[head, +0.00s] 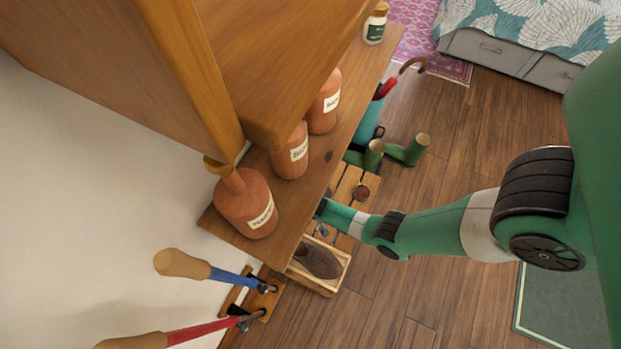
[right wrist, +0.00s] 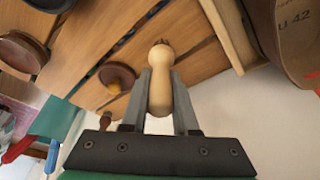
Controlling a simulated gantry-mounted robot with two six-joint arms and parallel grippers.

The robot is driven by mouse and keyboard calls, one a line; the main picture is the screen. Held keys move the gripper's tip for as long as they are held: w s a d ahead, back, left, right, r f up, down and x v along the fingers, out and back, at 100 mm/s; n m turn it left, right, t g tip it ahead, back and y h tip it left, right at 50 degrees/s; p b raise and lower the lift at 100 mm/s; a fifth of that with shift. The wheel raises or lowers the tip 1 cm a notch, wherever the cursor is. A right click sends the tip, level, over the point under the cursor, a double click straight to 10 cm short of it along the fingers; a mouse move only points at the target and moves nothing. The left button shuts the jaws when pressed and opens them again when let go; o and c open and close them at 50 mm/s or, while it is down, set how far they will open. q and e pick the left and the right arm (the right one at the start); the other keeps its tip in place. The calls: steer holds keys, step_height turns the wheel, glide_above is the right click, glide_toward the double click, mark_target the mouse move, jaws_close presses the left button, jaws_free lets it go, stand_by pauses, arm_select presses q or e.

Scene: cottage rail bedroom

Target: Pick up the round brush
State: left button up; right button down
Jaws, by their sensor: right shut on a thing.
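In the right wrist view my right gripper (right wrist: 160,88) is shut on a pale, rounded wooden handle (right wrist: 160,90) with a narrow waist and a small brown tip. It appears to be the round brush; I cannot see bristles clearly. The handle stands between the two fingers, over a slatted wooden surface (right wrist: 195,65). In the head view my right gripper (head: 321,207) reaches in from the right, low beside the shelf, whose edge partly hides it. The brush cannot be made out there. My left gripper is in neither view.
A wooden shelf (head: 340,150) with several clay bottles overhangs the slatted bench. A crate (head: 338,281) holding a dark shoe (head: 318,260) lies close to my right gripper. A brown wooden knob-topped piece (right wrist: 118,76) lies near the fingers.

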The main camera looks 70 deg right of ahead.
steer(key=s+a+r+p, duration=0.2)
steer(key=s+r+p, duration=0.2)
steer(key=s+r, duration=0.1)
steer(key=s+a+r+p, duration=0.2)
steer(key=s+r+p, duration=0.3)
steer(key=s, duration=0.3)
steer(key=shift+a+r, duration=0.3)
steer(key=shift+r, duration=0.35)
steer(key=shift+s, duration=0.1)
